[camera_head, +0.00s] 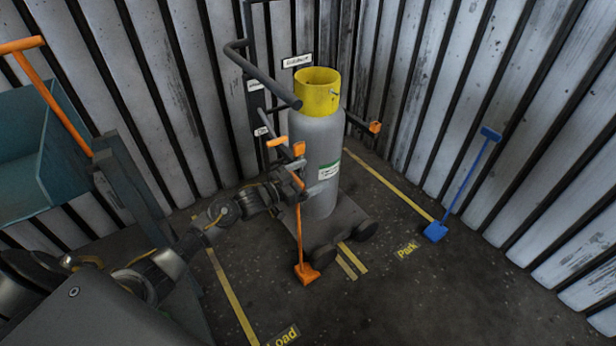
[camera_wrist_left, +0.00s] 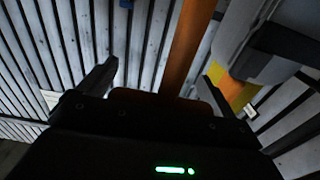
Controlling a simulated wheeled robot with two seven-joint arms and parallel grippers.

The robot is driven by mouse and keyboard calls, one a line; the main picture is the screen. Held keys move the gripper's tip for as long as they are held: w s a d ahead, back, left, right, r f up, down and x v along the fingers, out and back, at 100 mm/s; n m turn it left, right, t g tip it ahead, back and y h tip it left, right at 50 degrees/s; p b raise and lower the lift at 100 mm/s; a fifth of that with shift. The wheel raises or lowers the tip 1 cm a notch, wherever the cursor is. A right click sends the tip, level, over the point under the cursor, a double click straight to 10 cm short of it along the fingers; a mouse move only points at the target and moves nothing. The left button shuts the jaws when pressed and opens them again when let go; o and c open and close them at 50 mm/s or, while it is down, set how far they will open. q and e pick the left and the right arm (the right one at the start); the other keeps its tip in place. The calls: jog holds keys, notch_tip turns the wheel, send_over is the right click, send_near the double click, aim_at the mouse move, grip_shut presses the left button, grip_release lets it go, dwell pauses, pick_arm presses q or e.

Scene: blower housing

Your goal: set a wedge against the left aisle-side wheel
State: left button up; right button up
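An orange wedge (camera_head: 307,273) with a tall orange handle (camera_head: 300,222) stands on the floor at the left front wheel (camera_head: 321,257) of the cylinder trolley. Whether it touches that wheel I cannot tell. My left gripper (camera_head: 308,178) is around the upper part of the handle, below its top grip. In the left wrist view the orange handle (camera_wrist_left: 183,45) passes between the two spread fingers, nearer the right one, with a gap on the left. A second front wheel (camera_head: 366,231) is to the right. My right gripper is out of view.
A grey cylinder with a yellow collar (camera_head: 317,95) stands on the trolley. A blue wedge (camera_head: 435,232) with a long handle stands at right. A teal bin (camera_head: 20,150) with another orange handle (camera_head: 55,100) is at left. Ribbed walls enclose the corner; front right floor is clear.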

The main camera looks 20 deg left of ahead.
pick_arm(q)
jog(key=shift+o, duration=0.4)
jog(key=shift+f, duration=0.25)
jog(key=v, duration=0.4)
jog(key=shift+p, duration=0.3)
jog(key=v, duration=0.7)
jog(key=shift+r+p, duration=0.2)
jog(key=shift+p, duration=0.15)
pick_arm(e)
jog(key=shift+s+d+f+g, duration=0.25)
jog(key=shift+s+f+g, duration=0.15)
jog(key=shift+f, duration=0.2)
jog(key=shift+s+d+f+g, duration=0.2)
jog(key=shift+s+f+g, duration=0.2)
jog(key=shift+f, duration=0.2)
pick_arm(q)
jog(key=shift+w, duration=0.1)
